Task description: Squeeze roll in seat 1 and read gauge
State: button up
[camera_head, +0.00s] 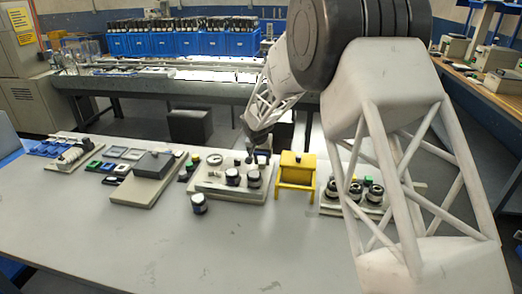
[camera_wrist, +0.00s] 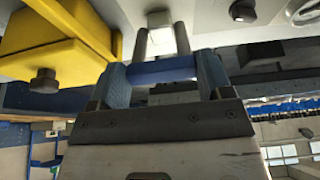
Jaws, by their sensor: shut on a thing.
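My gripper (camera_head: 260,150) is above the right rear part of a pale fixture board (camera_head: 212,190). In the wrist view, its two blue-padded fingers (camera_wrist: 163,75) are shut on a dark blue roll-like piece (camera_wrist: 162,69) lying across between them. I cannot tell whether this piece still rests in a seat. Two dark rolls with white labels, a left one (camera_head: 232,177) and a right one (camera_head: 254,179), stand upright on the board. A round white-faced dial (camera_head: 214,159), possibly the gauge, is at the board's rear left; its reading is too small to make out. Seat numbers are not legible.
A yellow stand (camera_head: 296,172) is close to the right of my gripper and shows in the wrist view (camera_wrist: 60,38). A loose dark roll (camera_head: 199,205) stands before the board. A grey box (camera_head: 154,164) is left. The table's front (camera_head: 200,250) is clear.

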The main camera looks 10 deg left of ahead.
jog(key=shift+s+f, duration=0.3)
jog(key=shift+f, duration=0.15)
jog(key=o, duration=1.3)
jog(key=shift+r, duration=0.15)
jog(key=shift+w, duration=0.1)
jog(key=shift+r, duration=0.25)
jog(key=v, duration=0.7)
jog(key=shift+r, duration=0.15)
